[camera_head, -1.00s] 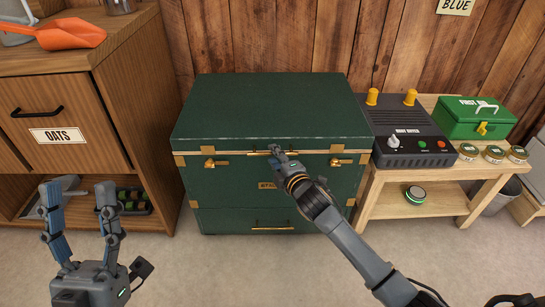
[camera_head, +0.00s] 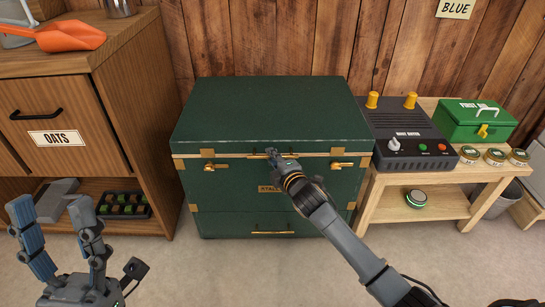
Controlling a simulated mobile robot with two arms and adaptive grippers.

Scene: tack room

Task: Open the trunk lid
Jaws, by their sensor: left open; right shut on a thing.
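The green trunk (camera_head: 230,205) with brass corners stands on the floor against the plank wall. Its green lid (camera_head: 270,110) lies flat and appears closed. A brass handle bar (camera_head: 255,157) runs along the lid's front edge. My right gripper (camera_head: 271,154) is at the middle of that edge, shut on the handle bar; its fingertips partly hide the bar. Brass latches (camera_head: 216,166) sit left and right on the trunk front. My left gripper (camera_head: 50,210) is open and empty at the lower left, well away from the trunk, in front of the wooden cabinet.
A wooden cabinet (camera_head: 60,95) with an OATS drawer stands left of the trunk. On the right, a low wooden bench (camera_head: 440,185) holds a dark control box (camera_head: 412,140) and a green first-aid box (camera_head: 475,120). The floor before the trunk is clear.

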